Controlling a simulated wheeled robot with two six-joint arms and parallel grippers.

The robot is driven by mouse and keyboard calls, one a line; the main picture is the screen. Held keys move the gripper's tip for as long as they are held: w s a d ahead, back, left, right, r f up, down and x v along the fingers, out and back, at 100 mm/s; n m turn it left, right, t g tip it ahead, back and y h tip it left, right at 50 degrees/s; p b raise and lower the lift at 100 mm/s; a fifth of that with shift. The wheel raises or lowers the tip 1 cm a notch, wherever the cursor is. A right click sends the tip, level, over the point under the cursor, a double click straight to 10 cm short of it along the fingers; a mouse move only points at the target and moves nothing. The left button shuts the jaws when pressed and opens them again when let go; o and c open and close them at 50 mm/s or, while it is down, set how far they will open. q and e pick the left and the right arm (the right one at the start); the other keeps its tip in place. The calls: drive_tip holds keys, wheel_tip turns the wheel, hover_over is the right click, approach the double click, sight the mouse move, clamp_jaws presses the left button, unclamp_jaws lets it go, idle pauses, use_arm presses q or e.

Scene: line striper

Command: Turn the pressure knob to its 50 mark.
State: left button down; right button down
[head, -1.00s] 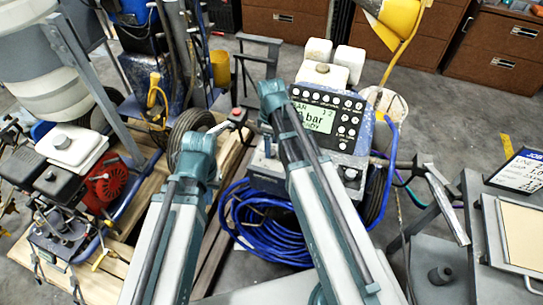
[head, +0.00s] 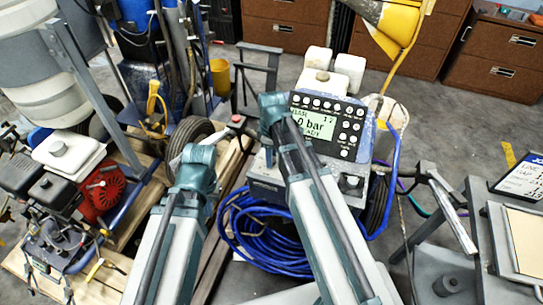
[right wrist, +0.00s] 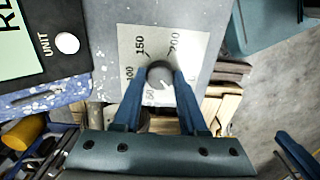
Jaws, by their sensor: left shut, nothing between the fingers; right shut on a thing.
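The pressure knob (right wrist: 159,74) is a dark round knob on a pale scale plate (right wrist: 190,48) with marks 50, 100, 150 and 200. My right gripper (right wrist: 160,83) is shut on the knob, one blue finger on each side. A small pale line shows on the knob's face near its lower edge, but I cannot tell its exact reading. In the head view my right arm hides the knob and the right fingertips. The display (head: 312,126) shows a bar reading, partly hidden by my right arm.
A button keypad (head: 347,132) borders the display. Coiled blue hose (head: 262,238) lies below the control box. A red engine (head: 100,192) sits at the left, and a grey table (head: 480,225) stands at the right.

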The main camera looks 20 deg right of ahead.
drive_tip(key=shift+m, duration=0.3)
drive_tip(key=m, duration=0.5)
drive_tip(key=shift+m, duration=0.4)
drive_tip(key=m, duration=0.5)
drive_tip(key=shift+m, duration=0.4)
drive_tip(key=shift+c, duration=2.2)
unclamp_jaws()
drive_tip(key=shift+r, duration=0.1)
